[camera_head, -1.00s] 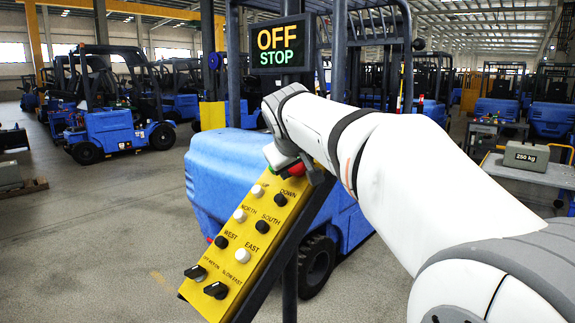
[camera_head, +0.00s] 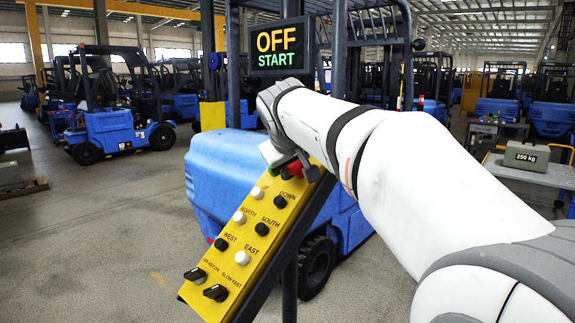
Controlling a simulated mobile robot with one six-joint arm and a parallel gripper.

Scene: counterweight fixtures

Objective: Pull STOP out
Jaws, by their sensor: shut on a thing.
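The red STOP button (camera_head: 295,169) sits at the top end of a yellow control panel (camera_head: 262,243), partly hidden by my gripper (camera_head: 292,172). My gripper is shut on the red button. A bit of green shows beside it, under the gripper. The display (camera_head: 277,48) above reads OFF in yellow and START in green. The panel also bears black and white push buttons labelled DOWN, NORTH, SOUTH, WEST and EAST. Two black selector knobs (camera_head: 215,292) are at its lower end.
A blue forklift (camera_head: 225,160) stands right behind the panel. A dark post carries the panel. A grey 250 kg weight (camera_head: 526,156) rests on a table at the right. Open floor lies to the left, with more forklifts beyond.

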